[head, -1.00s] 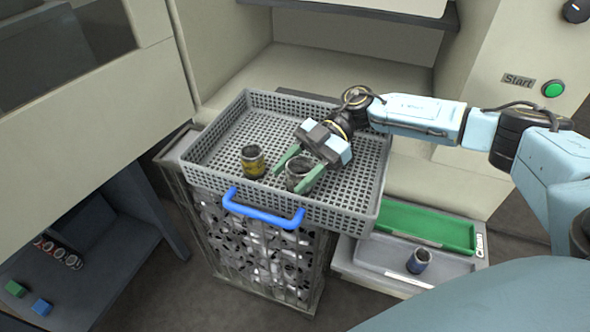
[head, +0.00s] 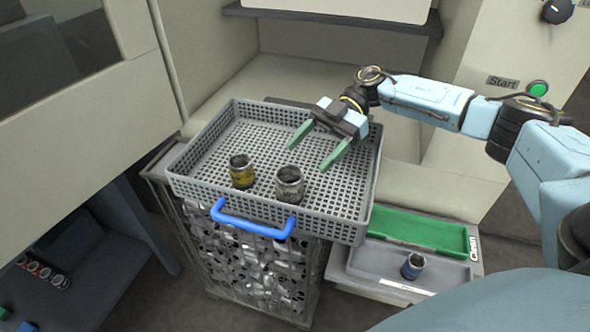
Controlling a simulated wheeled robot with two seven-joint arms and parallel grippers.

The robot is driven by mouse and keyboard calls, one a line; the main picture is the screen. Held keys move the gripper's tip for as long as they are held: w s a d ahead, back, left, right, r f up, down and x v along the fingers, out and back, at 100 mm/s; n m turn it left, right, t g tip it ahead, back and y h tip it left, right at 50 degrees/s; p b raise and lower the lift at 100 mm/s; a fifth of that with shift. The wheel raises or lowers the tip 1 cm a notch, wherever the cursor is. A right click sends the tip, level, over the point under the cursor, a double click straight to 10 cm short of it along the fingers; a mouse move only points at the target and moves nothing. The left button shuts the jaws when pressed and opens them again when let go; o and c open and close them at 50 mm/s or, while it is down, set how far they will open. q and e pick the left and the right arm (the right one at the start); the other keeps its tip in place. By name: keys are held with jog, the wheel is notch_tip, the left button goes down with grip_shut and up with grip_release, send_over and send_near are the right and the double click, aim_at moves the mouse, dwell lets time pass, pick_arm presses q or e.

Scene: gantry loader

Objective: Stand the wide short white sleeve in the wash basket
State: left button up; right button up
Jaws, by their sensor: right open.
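The wash basket (head: 345,224) is a grey perforated tray with a blue handle (head: 252,220) at its front. A whitish, wide short sleeve (head: 289,184) stands upright in it, near the front middle. A yellow-banded sleeve (head: 242,171) stands to its left, apart from it. My right gripper (head: 311,156) is open and empty, with green fingers, above the back part of the basket. It is behind the whitish sleeve and clear of it. My left gripper is not in view.
The basket rests on a metal-framed bin of scrap (head: 262,265). Several ring-like parts (head: 45,272) lie on a dark shelf at lower left. A green Start button (head: 538,89) is at upper right.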

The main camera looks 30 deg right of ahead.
jog(key=shift+v, duration=1.75)
jog(key=shift+a, duration=0.1)
